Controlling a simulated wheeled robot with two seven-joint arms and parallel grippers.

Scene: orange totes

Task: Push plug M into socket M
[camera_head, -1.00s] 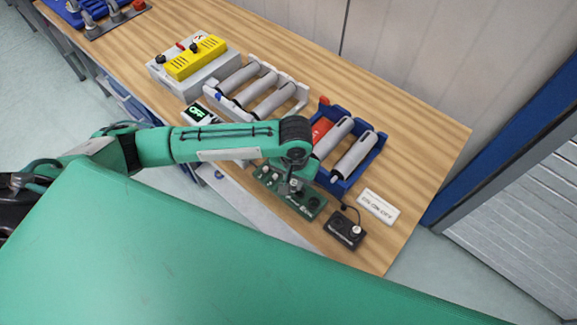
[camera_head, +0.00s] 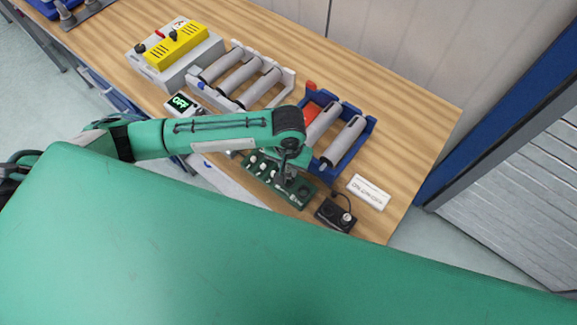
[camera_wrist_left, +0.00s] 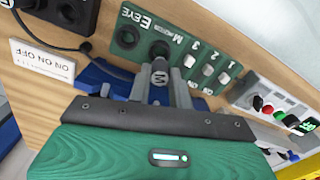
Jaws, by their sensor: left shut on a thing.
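My left gripper (camera_wrist_left: 160,74) is shut on plug M (camera_wrist_left: 159,79), a grey plug marked "M", in the left wrist view. Socket M (camera_wrist_left: 159,48) is a dark round opening on the green panel (camera_wrist_left: 144,30), beside the "M" lettering. The plug sits right at the socket's near edge in the picture; I cannot tell whether it is touching or inside it. A second dark socket (camera_wrist_left: 127,38), marked "E EYE", lies to its left. In the head view my left gripper (camera_head: 287,178) is above the green panel (camera_head: 264,177) and hides part of it. My right gripper is not in view.
A black box (camera_head: 335,213) with a cable and a white label block (camera_head: 368,192) lie right of the panel. Blue tray (camera_head: 345,172) with grey rollers, a roller rack (camera_head: 244,97) and a yellow-topped box (camera_head: 177,46) stand behind. The right table end is clear.

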